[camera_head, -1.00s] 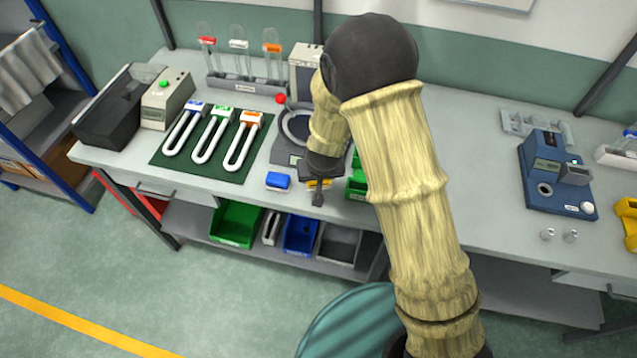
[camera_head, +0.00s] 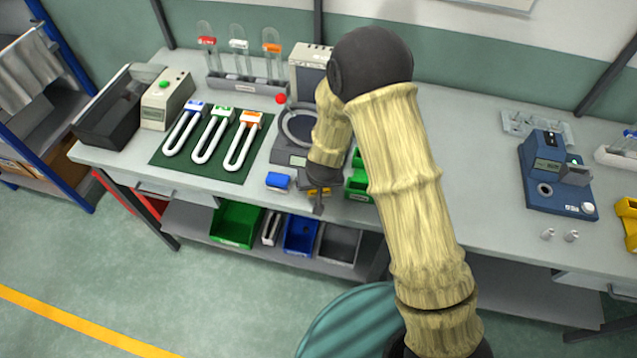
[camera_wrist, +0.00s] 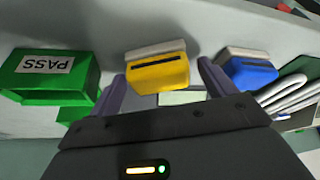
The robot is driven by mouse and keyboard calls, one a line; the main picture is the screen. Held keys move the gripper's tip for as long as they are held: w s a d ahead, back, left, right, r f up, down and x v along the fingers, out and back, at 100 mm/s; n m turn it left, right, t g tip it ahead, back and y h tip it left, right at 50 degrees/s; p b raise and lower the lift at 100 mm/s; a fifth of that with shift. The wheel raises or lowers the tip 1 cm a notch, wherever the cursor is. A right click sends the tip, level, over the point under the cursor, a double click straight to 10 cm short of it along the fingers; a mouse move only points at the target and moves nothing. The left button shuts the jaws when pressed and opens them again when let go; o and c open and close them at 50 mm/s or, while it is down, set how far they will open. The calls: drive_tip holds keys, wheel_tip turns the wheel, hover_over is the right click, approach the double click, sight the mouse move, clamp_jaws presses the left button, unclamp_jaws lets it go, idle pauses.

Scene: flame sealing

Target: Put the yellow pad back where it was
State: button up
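The yellow pad (camera_wrist: 158,74), with a dark slot on top and a pale base, sits between the two fingers of my gripper (camera_wrist: 161,78) in the wrist view. The fingers are spread apart, with a gap on each side of the pad. In the head view my gripper (camera_head: 318,208) is at the front edge of the bench, and the yellow pad (camera_head: 313,192) is partly hidden by it. The blue pad (camera_head: 278,181) is just left of it on the bench; it also shows at the right in the wrist view (camera_wrist: 250,68).
A green PASS bin (camera_wrist: 45,76) stands beside the yellow pad, and green bins (camera_head: 357,183) show right of my gripper. A green mat (camera_head: 170,157) with several U-shaped tubes lies to the left. A grey device (camera_head: 288,157) stands behind. The bench front between is clear.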

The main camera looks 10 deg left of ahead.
drive_tip(key=v, duration=1.2)
drive_tip(key=shift+p, duration=0.4)
drive_tip(key=shift+w+d+r, duration=0.1)
drive_tip(key=shift+r, duration=0.1)
drive_tip(key=s+d+r+m+g, duration=0.1)
drive_tip(key=s+d+r, duration=0.3)
drive_tip(key=d, duration=0.7)
drive_tip(key=s+d+r+m+h, duration=0.1)
drive_tip(key=s+d+r, duration=0.4)
drive_tip(key=d, duration=0.6)
drive_tip(key=shift+d+r+m+g, duration=0.25)
drive_tip(key=shift+d+m+g, duration=0.15)
drive_tip(key=shift+m, duration=0.4)
drive_tip(key=shift+s, duration=0.1)
drive_tip(key=shift+c, duration=0.4)
